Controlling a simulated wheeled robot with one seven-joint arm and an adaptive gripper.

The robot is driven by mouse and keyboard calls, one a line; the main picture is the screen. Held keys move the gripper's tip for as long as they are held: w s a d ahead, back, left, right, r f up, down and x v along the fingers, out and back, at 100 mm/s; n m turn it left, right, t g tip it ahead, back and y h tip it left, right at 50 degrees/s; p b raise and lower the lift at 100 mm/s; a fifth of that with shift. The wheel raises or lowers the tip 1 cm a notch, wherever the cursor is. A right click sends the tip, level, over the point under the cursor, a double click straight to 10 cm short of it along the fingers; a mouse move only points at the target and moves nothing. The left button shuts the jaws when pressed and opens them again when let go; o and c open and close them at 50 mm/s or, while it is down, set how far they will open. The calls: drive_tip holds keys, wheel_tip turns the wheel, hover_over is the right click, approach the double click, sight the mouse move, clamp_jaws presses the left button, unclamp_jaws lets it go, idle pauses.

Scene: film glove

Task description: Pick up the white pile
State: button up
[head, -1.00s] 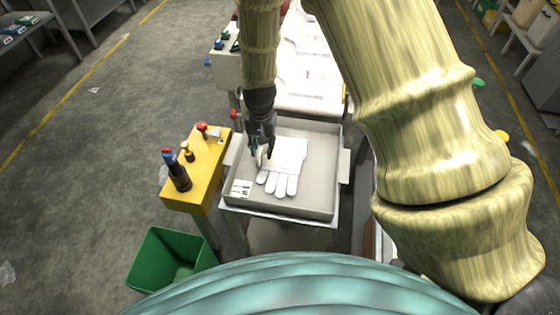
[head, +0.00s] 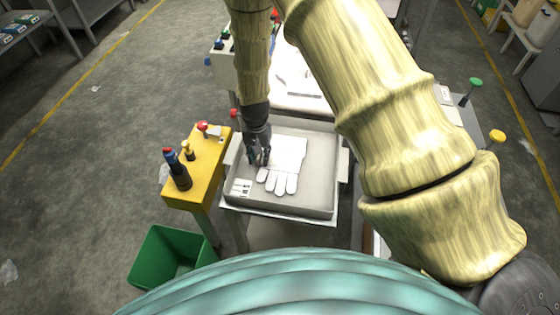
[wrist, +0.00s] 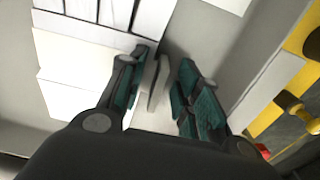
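The white pile is a stack of flat white gloves (head: 288,160) lying in a grey tray (head: 312,195), fingers toward me in the head view. In the wrist view the stacked gloves (wrist: 75,65) show layered edges at upper left. My gripper (head: 259,160) is at the pile's left side, pointing down. In the wrist view my gripper (wrist: 162,88) is open, with teal-padded fingers apart. A thin pale flap (wrist: 157,84), perhaps a glove thumb, stands between the fingers, with a gap to the right finger. I cannot tell whether the left finger touches the pile.
A white label with black marks (head: 241,188) lies in the tray's near left corner. A yellow stand (head: 207,165) with knobs and a dark bottle-like item is left of the tray. A green bin (head: 165,258) stands on the floor below it.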

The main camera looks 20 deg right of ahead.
clamp_jaws()
drive_tip(key=shift+r, duration=0.1)
